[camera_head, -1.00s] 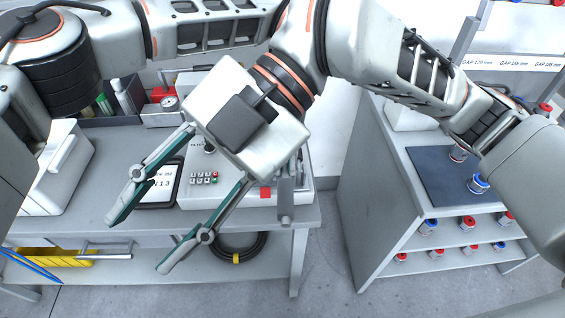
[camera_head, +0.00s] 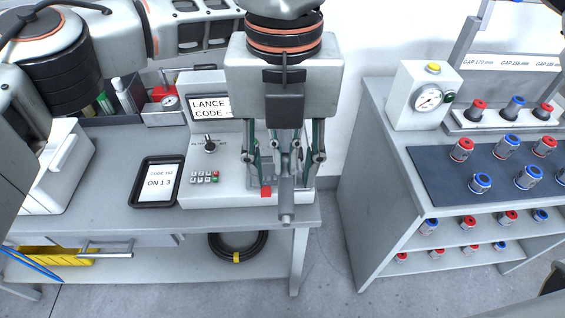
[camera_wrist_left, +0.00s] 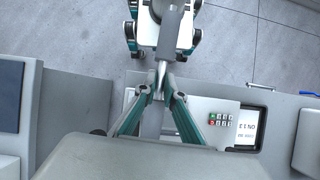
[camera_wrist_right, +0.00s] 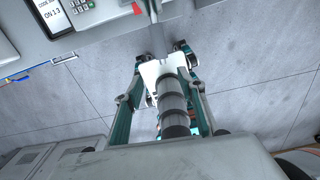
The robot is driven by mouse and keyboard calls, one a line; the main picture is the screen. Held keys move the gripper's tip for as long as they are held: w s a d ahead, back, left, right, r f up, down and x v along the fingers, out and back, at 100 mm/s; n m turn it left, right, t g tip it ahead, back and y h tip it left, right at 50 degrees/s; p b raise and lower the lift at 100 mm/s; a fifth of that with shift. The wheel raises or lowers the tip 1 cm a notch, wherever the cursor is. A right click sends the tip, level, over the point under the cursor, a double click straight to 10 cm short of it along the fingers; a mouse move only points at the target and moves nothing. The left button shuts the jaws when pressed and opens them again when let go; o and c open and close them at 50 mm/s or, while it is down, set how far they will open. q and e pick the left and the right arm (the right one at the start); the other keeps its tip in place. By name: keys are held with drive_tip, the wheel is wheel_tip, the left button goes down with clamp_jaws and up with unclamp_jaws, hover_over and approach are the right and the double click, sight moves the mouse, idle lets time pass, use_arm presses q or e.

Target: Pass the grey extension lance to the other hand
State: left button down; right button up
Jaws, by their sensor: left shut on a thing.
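My left gripper (camera_head: 287,158) is over the right part of the console, shut on the grey extension lance (camera_head: 286,200). The lance points toward me, its near end showing below the fingers in the head view. In the left wrist view, the fingertips (camera_wrist_left: 160,85) close on the lance (camera_wrist_left: 174,30), which runs toward the top of the picture. My right gripper (camera_wrist_right: 163,68) shows only in the right wrist view, its fingers apart on either side, with floor and parts of my own body seen between and beyond them. It is apart from the lance.
A black hose coil (camera_head: 238,247) lies below. The right stand (camera_head: 375,190) carries a gauge box (camera_head: 425,98) and several red and blue fittings. Floor is open between.

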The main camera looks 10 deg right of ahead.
sight(283, 217)
wheel_tip(283, 217, down, 12)
drive_tip(key=shift+r, duration=0.1)
idle(0.4)
clamp_jaws()
use_arm(q)
drive_tip(key=c, duration=2)
unclamp_jaws()
drive_tip(key=shift+c, duration=0.2)
